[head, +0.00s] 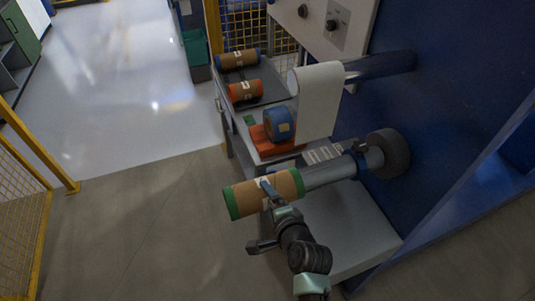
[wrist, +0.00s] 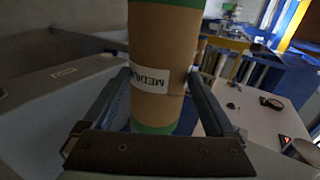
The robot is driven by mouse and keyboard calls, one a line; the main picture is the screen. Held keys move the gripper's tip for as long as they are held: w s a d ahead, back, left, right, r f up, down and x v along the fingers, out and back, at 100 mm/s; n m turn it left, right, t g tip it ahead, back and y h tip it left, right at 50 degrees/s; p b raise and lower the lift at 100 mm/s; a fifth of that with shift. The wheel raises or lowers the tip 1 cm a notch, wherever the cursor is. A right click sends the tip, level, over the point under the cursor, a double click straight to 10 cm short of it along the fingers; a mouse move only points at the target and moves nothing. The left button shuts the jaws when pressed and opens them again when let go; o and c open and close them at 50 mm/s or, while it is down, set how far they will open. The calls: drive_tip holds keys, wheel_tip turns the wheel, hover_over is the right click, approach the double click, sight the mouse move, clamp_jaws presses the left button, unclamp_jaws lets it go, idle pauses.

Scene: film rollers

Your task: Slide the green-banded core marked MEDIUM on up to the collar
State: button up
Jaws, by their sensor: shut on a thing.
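The green-banded cardboard core (head: 245,198) lies roughly level in the head view, with a green band at each end. In the wrist view the core (wrist: 163,45) stands between the two fingers, and its white label reads MEDIUM in part. My gripper (head: 268,190) is shut on the middle of the core; its fingers also show in the wrist view (wrist: 160,95). A grey shaft (head: 330,173) runs from the core's right end to a dark round collar (head: 388,153) by the blue panel. The core's right end meets the shaft's near end; how far it is on is hidden.
Behind stands a grey cart with a blue-banded core (head: 238,59) and an orange-banded core (head: 244,90) on its top. A blue tape roll (head: 279,125) sits on an orange holder. A white sheet hangs from an upper roller (head: 380,65). Open floor lies left.

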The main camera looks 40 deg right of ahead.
sight(317, 182)
drive_tip(key=shift+s+d+b, duration=0.25)
drive_tip(key=shift+d+b, duration=0.1)
drive_tip(key=shift+d, duration=0.5)
drive_tip(key=shift+s+d+b, duration=0.2)
drive_tip(key=shift+d+b, duration=0.1)
drive_tip(key=shift+d, duration=0.55)
drive_tip(key=shift+d, duration=0.15)
drive_tip(key=shift+s+d+b, duration=0.25)
drive_tip(key=shift+d+b, duration=0.05)
drive_tip(key=shift+d, duration=0.5)
drive_tip(key=shift+s+d+b, duration=0.25)
drive_tip(key=shift+d+b, duration=0.05)
drive_tip(key=shift+d, duration=0.45)
drive_tip(key=shift+s+d+b, duration=0.25)
drive_tip(key=shift+d+b, duration=0.05)
drive_tip(key=shift+d, duration=0.55)
drive_tip(key=shift+s+d+b, duration=0.25)
drive_tip(key=shift+d+b, duration=0.05)
drive_tip(key=shift+d, duration=0.5)
drive_tip(key=shift+s+d+b, duration=0.25)
drive_tip(key=shift+d+b, duration=0.1)
drive_tip(key=shift+d, duration=0.5)
drive_tip(key=shift+s+d+b, duration=0.25)
drive_tip(key=shift+d+b, duration=0.05)
drive_tip(key=shift+d, duration=0.55)
drive_tip(key=shift+d, duration=0.1)
